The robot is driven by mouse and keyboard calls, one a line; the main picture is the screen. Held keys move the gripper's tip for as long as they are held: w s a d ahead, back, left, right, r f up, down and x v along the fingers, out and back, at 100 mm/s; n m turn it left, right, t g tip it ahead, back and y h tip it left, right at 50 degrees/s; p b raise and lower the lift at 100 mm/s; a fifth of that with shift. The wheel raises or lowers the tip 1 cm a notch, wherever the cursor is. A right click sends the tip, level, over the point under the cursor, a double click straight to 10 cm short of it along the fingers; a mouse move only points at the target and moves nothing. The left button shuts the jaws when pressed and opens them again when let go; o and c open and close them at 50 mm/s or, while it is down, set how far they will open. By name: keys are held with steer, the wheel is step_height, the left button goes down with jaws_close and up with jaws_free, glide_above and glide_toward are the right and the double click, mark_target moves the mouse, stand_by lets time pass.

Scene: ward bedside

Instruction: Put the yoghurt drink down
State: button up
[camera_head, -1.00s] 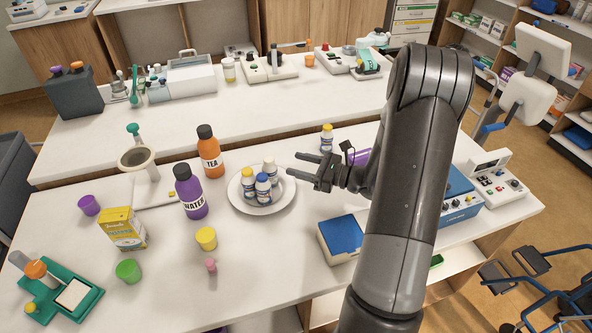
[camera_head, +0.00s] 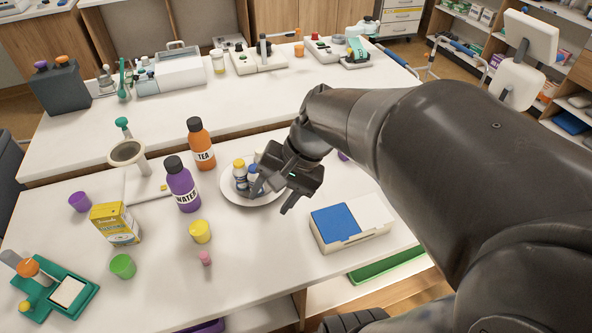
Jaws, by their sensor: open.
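Small white-and-blue yoghurt drink bottles stand upright and close together on a white plate (camera_head: 236,197). One has a yellow cap (camera_head: 239,168), one a blue cap (camera_head: 252,176), and one behind is mostly hidden by my gripper. My gripper (camera_head: 271,203) is open over the plate's right side, its fingers pointing down toward the front. One finger overlaps the blue-capped bottle in the picture; I cannot tell whether they touch. No bottle is seen held between the fingers.
The purple water bottle (camera_head: 183,185) and orange tea bottle (camera_head: 201,146) stand left of the plate. A yellow cup (camera_head: 200,232) and pink piece (camera_head: 205,258) are in front. A blue-and-white box (camera_head: 335,222) lies to the right.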

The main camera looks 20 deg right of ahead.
steer(key=s+d+r+n+t+h, duration=0.4)
steer(key=s+r+n+h, duration=0.1)
steer(key=r+n, duration=0.1)
steer(key=shift+s+d, duration=0.15)
steer(key=shift+d, duration=0.05)
